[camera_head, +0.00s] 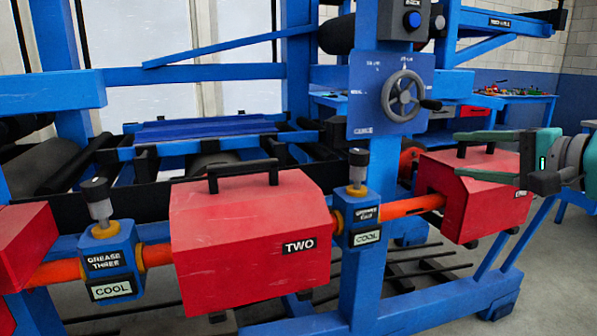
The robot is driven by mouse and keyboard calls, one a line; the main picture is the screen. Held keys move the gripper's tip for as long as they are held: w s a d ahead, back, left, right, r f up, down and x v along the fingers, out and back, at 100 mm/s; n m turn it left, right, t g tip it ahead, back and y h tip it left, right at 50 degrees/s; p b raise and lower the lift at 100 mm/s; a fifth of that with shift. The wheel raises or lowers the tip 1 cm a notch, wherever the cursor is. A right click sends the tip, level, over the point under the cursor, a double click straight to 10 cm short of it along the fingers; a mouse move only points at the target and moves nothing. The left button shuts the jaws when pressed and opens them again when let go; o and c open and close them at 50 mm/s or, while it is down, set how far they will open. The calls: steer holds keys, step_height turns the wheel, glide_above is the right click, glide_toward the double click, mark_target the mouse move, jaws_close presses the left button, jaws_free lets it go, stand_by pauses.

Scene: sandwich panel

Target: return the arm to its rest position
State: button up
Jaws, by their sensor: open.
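My gripper (458,154) is at the right of the head view, pointing left, with teal fingers and a dark grey body. Its fingers are spread apart, one above the other, and I see nothing held between them. It shows in front of the right red box (470,205), overlapping that box's top and black handle. I cannot tell whether it touches the box. Part of my arm (580,160) runs out of the picture at the right edge.
A red box labelled TWO (250,230) stands centre-left on the blue frame. Blue grease units (108,262) marked COOL sit along an orange pipe. A handwheel (403,95) is on a blue panel. A blue table (520,97) with small items stands behind.

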steer(key=s+a+f+n+g+h, duration=0.1)
steer(key=s+a+f+n+g, duration=0.35)
steer(key=a+f, duration=0.55)
steer(key=s+a+f+n+g+h, duration=0.1)
steer(key=s+a+f+n+g, duration=0.3)
steer(key=a+f, duration=0.55)
steer(key=s+d+f+n+g+h, duration=0.1)
steer(key=s+d+f+g+h, duration=0.1)
steer(key=s+f, duration=0.6)
steer(key=s+d+f+n+g+h, duration=0.2)
steer(key=s+d+f+g, duration=0.3)
steer(key=s+f, duration=0.3)
steer(key=s+h, duration=0.1)
steer(key=s, duration=0.2)
steer(key=shift+f+h, duration=0.3)
steer(key=shift+f, duration=0.1)
steer(key=shift+c, duration=0.6)
